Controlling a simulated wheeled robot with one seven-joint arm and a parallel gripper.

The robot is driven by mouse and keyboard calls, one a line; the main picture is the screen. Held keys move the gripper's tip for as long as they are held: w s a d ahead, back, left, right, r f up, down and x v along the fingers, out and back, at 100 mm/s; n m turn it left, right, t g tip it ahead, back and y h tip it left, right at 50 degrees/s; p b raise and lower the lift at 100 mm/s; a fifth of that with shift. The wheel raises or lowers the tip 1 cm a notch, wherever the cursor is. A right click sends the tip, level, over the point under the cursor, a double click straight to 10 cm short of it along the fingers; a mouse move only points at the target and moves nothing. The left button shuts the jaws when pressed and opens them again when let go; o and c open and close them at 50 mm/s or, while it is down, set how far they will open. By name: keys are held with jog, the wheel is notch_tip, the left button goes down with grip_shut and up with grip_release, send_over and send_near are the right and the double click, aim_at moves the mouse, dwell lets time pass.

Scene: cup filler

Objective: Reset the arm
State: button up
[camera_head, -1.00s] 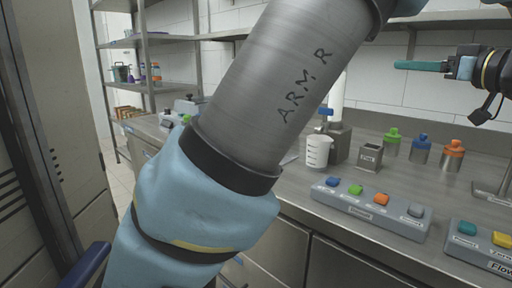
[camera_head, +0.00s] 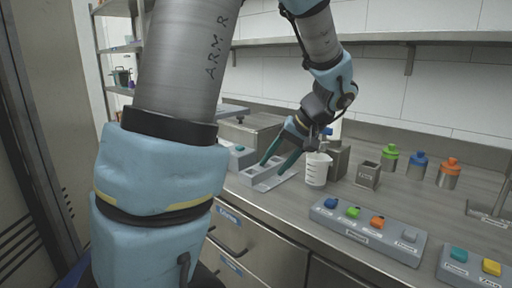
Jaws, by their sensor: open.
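My arm (camera_head: 185,70) reaches from the left foreground and bends down over the counter. My gripper (camera_head: 272,167) points down and to the left, with its two teal fingers apart and nothing seen between them. Its fingertips are over or beside a grey tray-like block (camera_head: 258,179); I cannot tell whether they touch it.
A grey button panel (camera_head: 368,230) lies at the counter's front, with another panel (camera_head: 475,268) to its right. A small metal box (camera_head: 367,175) and green (camera_head: 389,160), blue (camera_head: 416,164) and orange (camera_head: 448,172) capped bottles stand behind. Shelves (camera_head: 117,50) are at the left.

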jog(key=s+a+f+g+h+p, duration=0.1)
jog(key=s+a+h+p, duration=0.1)
jog(key=a, duration=0.4)
jog(key=s+a+f+g+h+p, duration=0.1)
jog(key=s+a+f+h+p, duration=0.1)
jog(key=s+a+h, duration=0.2)
jog(key=s+a, duration=0.1)
jog(key=s, duration=0.1)
jog(key=shift+s+a, duration=0.35)
jog(key=shift+s, duration=0.05)
